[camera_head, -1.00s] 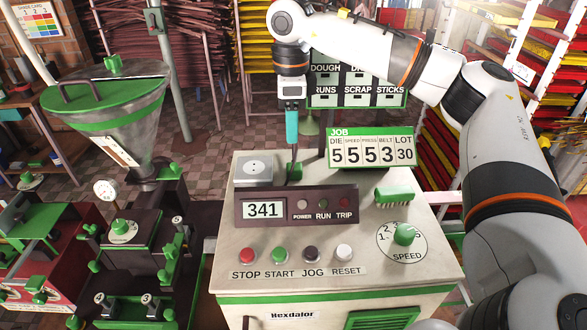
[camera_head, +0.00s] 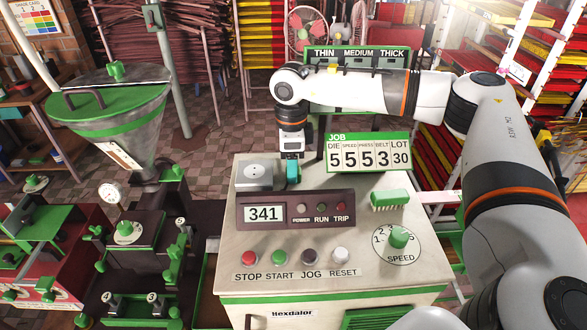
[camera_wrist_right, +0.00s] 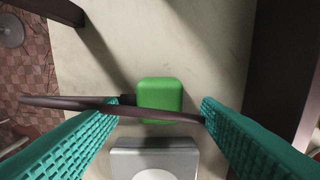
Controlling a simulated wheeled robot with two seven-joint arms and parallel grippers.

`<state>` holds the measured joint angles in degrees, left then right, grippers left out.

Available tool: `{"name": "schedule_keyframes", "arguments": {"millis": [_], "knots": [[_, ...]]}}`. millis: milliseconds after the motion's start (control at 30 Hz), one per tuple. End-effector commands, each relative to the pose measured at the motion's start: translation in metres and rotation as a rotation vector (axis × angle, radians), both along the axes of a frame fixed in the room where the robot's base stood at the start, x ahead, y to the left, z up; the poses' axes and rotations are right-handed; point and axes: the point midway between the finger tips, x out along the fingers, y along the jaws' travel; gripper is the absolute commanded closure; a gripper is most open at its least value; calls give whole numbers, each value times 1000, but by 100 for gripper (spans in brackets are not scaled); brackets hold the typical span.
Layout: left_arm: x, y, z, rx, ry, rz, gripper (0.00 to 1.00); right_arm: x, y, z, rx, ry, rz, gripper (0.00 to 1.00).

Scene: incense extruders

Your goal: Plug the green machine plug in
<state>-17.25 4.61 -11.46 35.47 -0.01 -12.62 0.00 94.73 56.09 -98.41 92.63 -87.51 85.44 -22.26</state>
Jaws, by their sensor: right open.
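The green plug (camera_wrist_right: 160,97) lies on the pale top of the console, with a dark cable (camera_wrist_right: 75,104) at its left side. In the right wrist view it shows between the two teal fingers of my right gripper (camera_wrist_right: 160,110), which is open. The cable also crosses between the fingers, just in front of the plug. The grey socket box (camera_head: 258,175) stands at the console's back left; in the wrist view it (camera_wrist_right: 152,148) is just below the plug, apart from it. In the head view my right gripper (camera_head: 293,174) is beside the socket box and hides the plug. My left gripper is out of view.
The console's display panel (camera_head: 296,209) stands in front of the gripper. A green-framed JOB sign (camera_head: 368,153) rises close on its right. A green brush (camera_head: 390,200) and a speed knob (camera_head: 398,237) are farther right. A hopper machine (camera_head: 112,110) stands at the left.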

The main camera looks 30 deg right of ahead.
Motion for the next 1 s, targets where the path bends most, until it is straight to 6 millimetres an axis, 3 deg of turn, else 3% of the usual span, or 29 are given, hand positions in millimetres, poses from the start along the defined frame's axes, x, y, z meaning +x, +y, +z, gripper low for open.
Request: {"name": "schedule_keyframes", "arguments": {"millis": [167, 467, 567, 767, 1000], "knots": [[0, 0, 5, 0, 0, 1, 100, 0, 0, -14, -1, 0, -1, 42], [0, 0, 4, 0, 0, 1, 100, 0, 0, -15, -1, -1, -1, 42], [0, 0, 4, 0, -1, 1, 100, 0, 0, -15, -1, -1, -1, 53], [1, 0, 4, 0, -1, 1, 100, 0, 0, -15, -1, -1, -1, 86], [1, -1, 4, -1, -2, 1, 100, 1, 0, -14, 0, -2, -1, 88]]}}
